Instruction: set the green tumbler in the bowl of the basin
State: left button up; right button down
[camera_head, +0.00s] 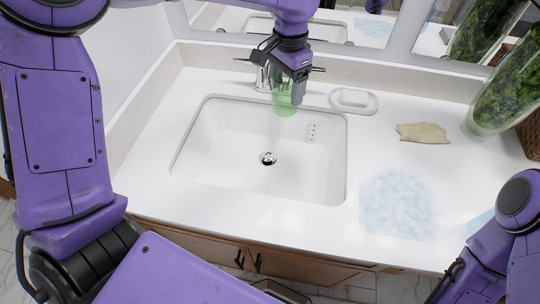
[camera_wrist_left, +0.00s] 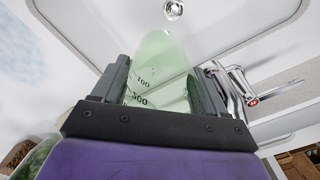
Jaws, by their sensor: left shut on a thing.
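The green tumbler (camera_head: 284,106) is translucent and hangs over the back part of the basin (camera_head: 225,145), in front of the faucet. My left gripper (camera_head: 290,88) reaches down from above and is shut on the tumbler. In the left wrist view the tumbler (camera_wrist_left: 163,62) sits between the two fingers of the gripper (camera_wrist_left: 160,90), with number marks such as 100 on its side. The basin's drain (camera_wrist_left: 173,9) shows beyond it. The bowl is otherwise empty. I cannot tell how high the tumbler is above the bowl floor. My right gripper is out of view.
The faucet (camera_head: 260,76) stands right behind the tumbler, close to my left gripper. A white soap dish (camera_head: 353,101), a beige cloth (camera_head: 422,133), a pale blue patterned mat (camera_head: 397,203) and a glass vase with greenery (camera_head: 502,85) are on the counter to the right. A mirror runs behind.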

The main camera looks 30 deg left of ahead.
aim_at(284, 115)
pick_arm(q)
jog(key=s+f+m, duration=0.1)
jog(key=m, duration=0.1)
jog(key=s+f+m, duration=0.1)
jog(key=f+m, duration=0.3)
jog(key=shift+s+d+f, duration=0.2)
jog(key=shift+s+d, duration=0.2)
jog(key=s+f+m, duration=0.6)
jog(key=s+m, duration=0.1)
jog(key=m, duration=0.2)
jog(key=f+m, duration=0.1)
jog(key=f, duration=0.3)
jog(key=f+m, duration=0.1)
jog(key=f, duration=0.3)
jog(key=f+m, duration=0.1)
jog(key=f, duration=0.3)
jog(key=shift+s+f+b, duration=0.35)
jog(key=shift+s, duration=0.05)
jog(key=shift+r, duration=0.1)
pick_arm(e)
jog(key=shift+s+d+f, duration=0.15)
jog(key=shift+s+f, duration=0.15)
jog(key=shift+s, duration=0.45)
pick_arm(q)
jog(key=o, duration=1)
jog(key=shift+f, duration=0.2)
jog(key=shift+o, duration=0.2)
